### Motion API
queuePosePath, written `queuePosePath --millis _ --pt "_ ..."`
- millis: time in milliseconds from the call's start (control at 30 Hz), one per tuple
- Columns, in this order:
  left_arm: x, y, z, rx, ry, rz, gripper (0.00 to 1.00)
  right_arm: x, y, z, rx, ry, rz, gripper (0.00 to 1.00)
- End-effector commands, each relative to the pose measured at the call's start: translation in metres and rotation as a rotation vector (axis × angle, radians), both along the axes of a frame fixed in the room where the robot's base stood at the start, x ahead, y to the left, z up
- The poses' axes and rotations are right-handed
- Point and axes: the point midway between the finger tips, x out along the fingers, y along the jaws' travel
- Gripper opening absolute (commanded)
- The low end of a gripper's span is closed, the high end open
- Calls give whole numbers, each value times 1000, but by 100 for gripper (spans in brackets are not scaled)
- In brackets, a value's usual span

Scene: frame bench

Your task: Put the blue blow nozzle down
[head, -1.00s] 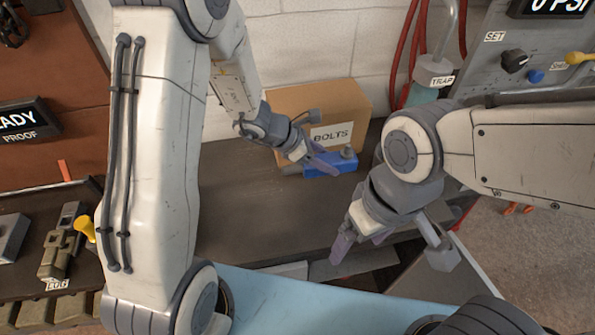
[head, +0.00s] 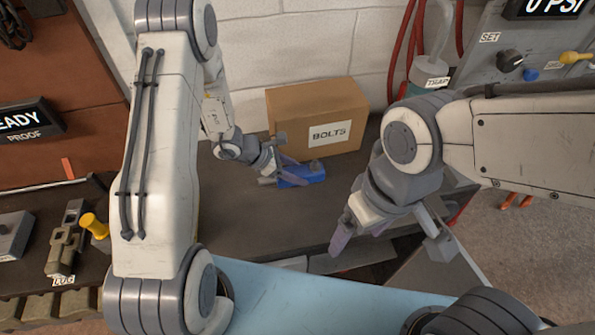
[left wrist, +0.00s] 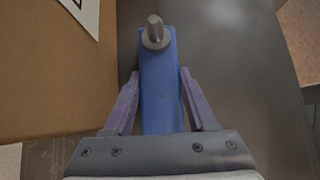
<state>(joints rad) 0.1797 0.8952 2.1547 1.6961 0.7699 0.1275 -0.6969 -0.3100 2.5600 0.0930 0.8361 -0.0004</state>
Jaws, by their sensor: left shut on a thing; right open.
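The blue blow nozzle (head: 302,174) is a blue block-like body with a grey round stub on it. It is low at the dark bench top, in front of the bolts box; I cannot tell whether it touches the bench. My left gripper (head: 287,172) is shut on it. In the left wrist view the nozzle (left wrist: 160,85) lies between the two purple fingers of the left gripper (left wrist: 158,90), with its stub at the far end. My right gripper (head: 345,232) is open and empty over the bench's front edge.
A cardboard box marked BOLTS (head: 318,115) stands behind the nozzle, close to its left side in the wrist view. The dark bench top (head: 255,215) is bare in front. A yellow-handled thing (head: 95,226) and a tan lug (head: 66,240) are at left.

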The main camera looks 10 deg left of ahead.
Motion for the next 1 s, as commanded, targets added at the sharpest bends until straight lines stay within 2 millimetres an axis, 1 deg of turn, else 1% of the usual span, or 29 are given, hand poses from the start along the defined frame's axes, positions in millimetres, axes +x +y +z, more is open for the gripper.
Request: queuePosePath --millis 200,233,267,300,567,700,767,867,1000 --pt "0 0 -4 -1 0 0 0 0 0 -6 0 0 0 87" --pt "0 0 -3 0 1 1 69 0 0 -4 0 0 0 87" --pt "0 0 -3 0 1 1 80 0 0 -4 0 0 0 87" --pt "0 0 -3 0 1 1 87 0 0 -4 0 0 0 87" --pt "0 0 -2 0 1 1 87 0 0 -3 0 0 0 87" --pt "0 0 4 0 1 1 87 0 0 3 0 0 0 87" --pt "-1 7 6 1 -1 4 87 0 0 -2 0 0 0 87" --pt "-6 20 19 2 -4 6 87 0 0 -6 0 0 0 87" --pt "-15 40 42 2 -5 6 87 0 0 -8 0 0 0 87"
